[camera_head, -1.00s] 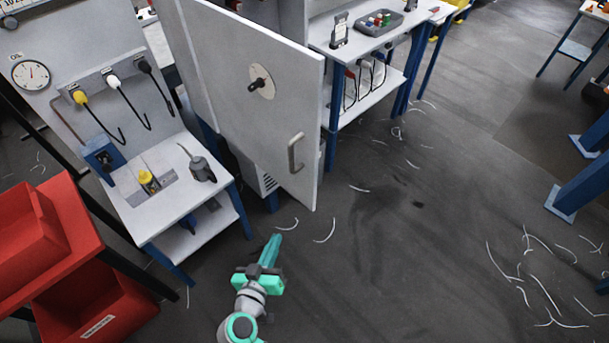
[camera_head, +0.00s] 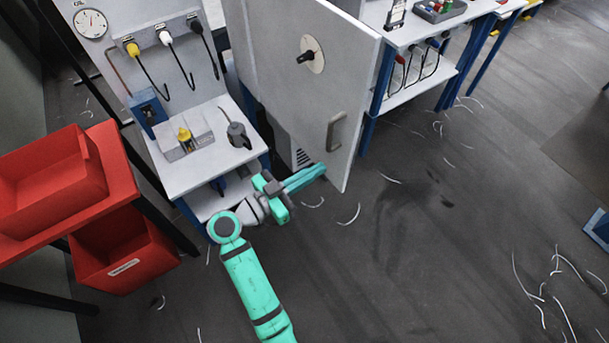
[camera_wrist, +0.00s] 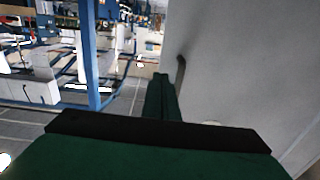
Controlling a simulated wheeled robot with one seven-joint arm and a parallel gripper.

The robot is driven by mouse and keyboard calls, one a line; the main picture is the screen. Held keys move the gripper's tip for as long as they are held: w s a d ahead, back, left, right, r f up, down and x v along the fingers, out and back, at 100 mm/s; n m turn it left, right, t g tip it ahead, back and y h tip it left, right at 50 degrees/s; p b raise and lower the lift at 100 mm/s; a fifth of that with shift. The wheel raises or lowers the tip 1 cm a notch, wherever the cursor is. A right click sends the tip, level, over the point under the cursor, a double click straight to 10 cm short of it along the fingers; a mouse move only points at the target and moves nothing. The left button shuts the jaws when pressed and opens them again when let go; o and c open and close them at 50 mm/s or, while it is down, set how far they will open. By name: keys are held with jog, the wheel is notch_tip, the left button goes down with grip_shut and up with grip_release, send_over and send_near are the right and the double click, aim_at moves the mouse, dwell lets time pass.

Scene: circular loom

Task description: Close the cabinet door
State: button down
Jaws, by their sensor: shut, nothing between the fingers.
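The cabinet door (camera_head: 290,75) is a light grey panel standing ajar, swung out toward me. It has a round plate with a dark knob (camera_head: 308,55) and a grey bar handle (camera_head: 336,131) near its free edge. My gripper (camera_head: 318,169) is shut and empty, its green fingers pointing right at the lower part of the door, below the handle. I cannot tell whether the fingertips touch the door. In the wrist view, the shut fingers (camera_wrist: 161,83) lie beside the door face (camera_wrist: 235,70), with the handle (camera_wrist: 180,72) just beyond them.
A white bench (camera_head: 206,155) with a blue box, a yellow-capped item and an oil can stands left of the door. Red bins (camera_head: 50,185) are at the far left. A table (camera_head: 425,35) stands behind the door on the right. The floor at right is open, with scattered wire scraps.

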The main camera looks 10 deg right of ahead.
aim_at(350, 149)
jog(key=x, duration=0.8)
jog(key=shift+d, duration=0.2)
jog(key=shift+w+d, duration=0.1)
jog(key=shift+w, duration=0.15)
